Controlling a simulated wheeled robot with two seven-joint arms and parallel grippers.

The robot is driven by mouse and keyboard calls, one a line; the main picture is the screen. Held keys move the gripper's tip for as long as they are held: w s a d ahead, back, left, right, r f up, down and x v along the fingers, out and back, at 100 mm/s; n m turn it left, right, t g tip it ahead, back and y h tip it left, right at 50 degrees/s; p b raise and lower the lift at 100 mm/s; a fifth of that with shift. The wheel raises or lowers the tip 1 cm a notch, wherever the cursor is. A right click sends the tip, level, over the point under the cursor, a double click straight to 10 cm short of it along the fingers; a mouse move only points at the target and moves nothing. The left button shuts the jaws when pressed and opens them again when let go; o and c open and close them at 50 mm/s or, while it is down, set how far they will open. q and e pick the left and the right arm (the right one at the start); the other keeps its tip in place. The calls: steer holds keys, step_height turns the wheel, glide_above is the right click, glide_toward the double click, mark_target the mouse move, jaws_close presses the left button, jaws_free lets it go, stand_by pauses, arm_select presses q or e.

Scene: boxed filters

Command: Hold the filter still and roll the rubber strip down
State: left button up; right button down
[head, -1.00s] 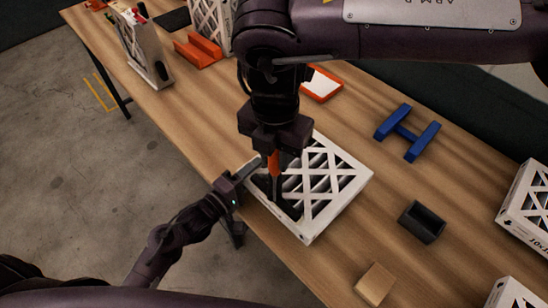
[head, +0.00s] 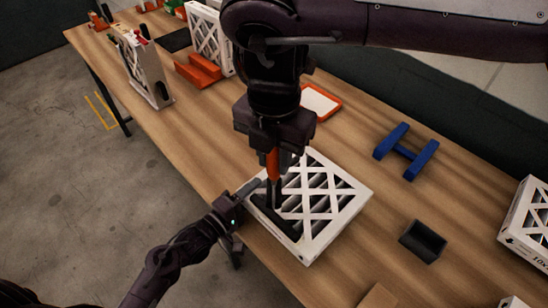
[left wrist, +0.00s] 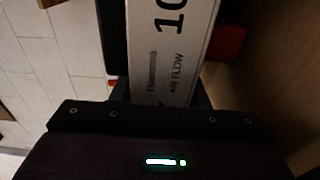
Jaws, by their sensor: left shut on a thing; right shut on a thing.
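The boxed filter (head: 345,208) lies flat near the table's front edge, its white lattice face up. A black rubber strip (head: 284,225) lies along its front-left border. My left gripper (head: 246,190) is shut on the filter's left side; the left wrist view shows the filter's printed white side (left wrist: 172,60) between the fingers. My right gripper (head: 274,155) points down above the strip, shut on an orange-handled tool (head: 272,164). The tool's dark lower end is at the strip's upper part; I cannot tell whether it touches.
A blue H-shaped stand (head: 405,152), a black open block (head: 423,241) and a white-and-orange tray (head: 320,103) lie right of and behind the filter. Other filters stand at the far left (head: 143,65) and right edge (head: 530,220).

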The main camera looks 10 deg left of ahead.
arm_select(q)
steer(key=o, duration=1.1)
